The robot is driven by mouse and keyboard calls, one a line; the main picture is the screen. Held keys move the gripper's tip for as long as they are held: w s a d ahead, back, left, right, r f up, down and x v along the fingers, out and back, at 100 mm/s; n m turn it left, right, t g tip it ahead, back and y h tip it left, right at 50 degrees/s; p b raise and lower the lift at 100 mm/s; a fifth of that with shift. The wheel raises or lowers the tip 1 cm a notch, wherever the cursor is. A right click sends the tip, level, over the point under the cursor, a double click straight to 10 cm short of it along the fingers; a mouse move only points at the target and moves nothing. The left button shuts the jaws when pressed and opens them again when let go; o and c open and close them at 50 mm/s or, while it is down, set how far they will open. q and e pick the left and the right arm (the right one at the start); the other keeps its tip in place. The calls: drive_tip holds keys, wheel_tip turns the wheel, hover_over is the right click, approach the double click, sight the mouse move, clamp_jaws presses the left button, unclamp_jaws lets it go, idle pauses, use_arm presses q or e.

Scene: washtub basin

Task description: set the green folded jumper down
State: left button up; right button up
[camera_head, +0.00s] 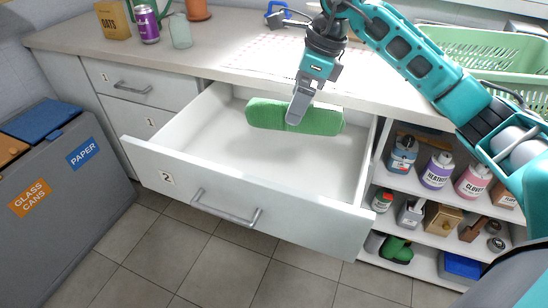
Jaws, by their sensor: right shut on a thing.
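The green folded jumper (265,114) is a long, rounded bundle. My right gripper (294,115) is shut on its middle, with the fingers pointing down. It holds the jumper over the back part of the open white drawer marked 2 (228,184). I cannot tell for sure whether the jumper touches the drawer floor. The drawer is otherwise empty where I can see it. My left gripper does not show in the head view.
The drawer front with its handle (226,209) juts out over the tiled floor. Open shelves with several bottles (437,170) stand at right. A green basket (480,50), a can (146,24) and a box (112,20) are on the counter. Recycling bins (60,170) stand at left.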

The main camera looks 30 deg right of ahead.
drive_tip(key=shift+w+d+f+m, duration=0.2)
drive_tip(key=shift+d+f+m, duration=0.4)
drive_tip(key=shift+m, duration=0.3)
wheel_tip(320, 180, down, 19)
drive_tip(key=b, duration=0.3)
drive_tip(key=shift+d+f, duration=0.1)
drive_tip(key=shift+f, duration=0.25)
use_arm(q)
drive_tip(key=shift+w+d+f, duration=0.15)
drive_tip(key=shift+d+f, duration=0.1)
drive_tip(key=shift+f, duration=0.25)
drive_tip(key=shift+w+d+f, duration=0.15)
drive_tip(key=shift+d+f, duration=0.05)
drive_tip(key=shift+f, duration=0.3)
